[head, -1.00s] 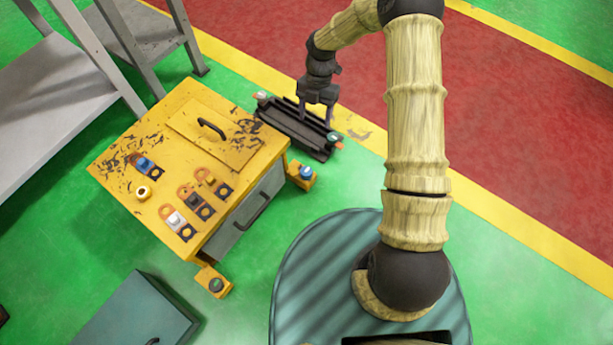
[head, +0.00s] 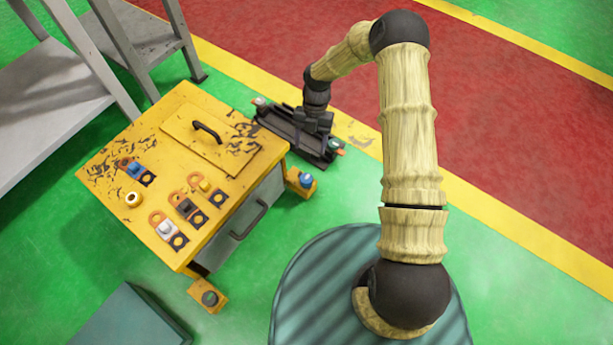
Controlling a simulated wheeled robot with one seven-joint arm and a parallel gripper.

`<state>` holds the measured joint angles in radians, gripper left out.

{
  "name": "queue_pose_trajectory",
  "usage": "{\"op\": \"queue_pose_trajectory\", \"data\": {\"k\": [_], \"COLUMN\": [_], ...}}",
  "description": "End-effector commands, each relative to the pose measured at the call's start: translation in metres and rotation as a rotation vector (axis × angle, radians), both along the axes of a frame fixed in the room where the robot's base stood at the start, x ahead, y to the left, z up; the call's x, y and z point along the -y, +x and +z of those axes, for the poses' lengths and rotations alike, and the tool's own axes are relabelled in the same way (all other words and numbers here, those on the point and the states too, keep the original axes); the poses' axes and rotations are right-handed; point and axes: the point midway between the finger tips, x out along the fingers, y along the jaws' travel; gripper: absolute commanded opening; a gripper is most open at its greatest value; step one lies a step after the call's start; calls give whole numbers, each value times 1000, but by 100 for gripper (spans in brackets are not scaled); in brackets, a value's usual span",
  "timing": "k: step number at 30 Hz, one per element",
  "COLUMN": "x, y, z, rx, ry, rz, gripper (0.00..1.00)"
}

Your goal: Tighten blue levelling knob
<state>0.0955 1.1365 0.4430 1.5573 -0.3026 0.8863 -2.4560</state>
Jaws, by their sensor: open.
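A blue knob (head: 306,179) sits on a small yellow bracket (head: 299,187) low at the right corner of the yellow cabinet (head: 180,240). A dark knob (head: 210,298) is on a similar bracket at the front corner. The gripper is apart from the blue knob.
Grey shelving (head: 45,100) stands at the left and a teal box (head: 130,320) at the bottom left. Green floor (head: 335,205) is clear right of the cabinet.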

Motion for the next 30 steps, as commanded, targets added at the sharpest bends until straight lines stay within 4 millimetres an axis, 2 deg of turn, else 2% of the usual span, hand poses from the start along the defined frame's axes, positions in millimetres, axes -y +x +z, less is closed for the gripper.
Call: {"op": "queue_pose_trajectory", "data": {"k": [1,18,24,30], "x": [-1,-11,-13,-13], "y": [-4,-40,-46,-46], "z": [-14,-103,-116,-116], "rx": [-1,0,0,1], "ry": [0,0,-1,0], "rz": [1,2,1,0], "gripper": [61,61,61,61]}}
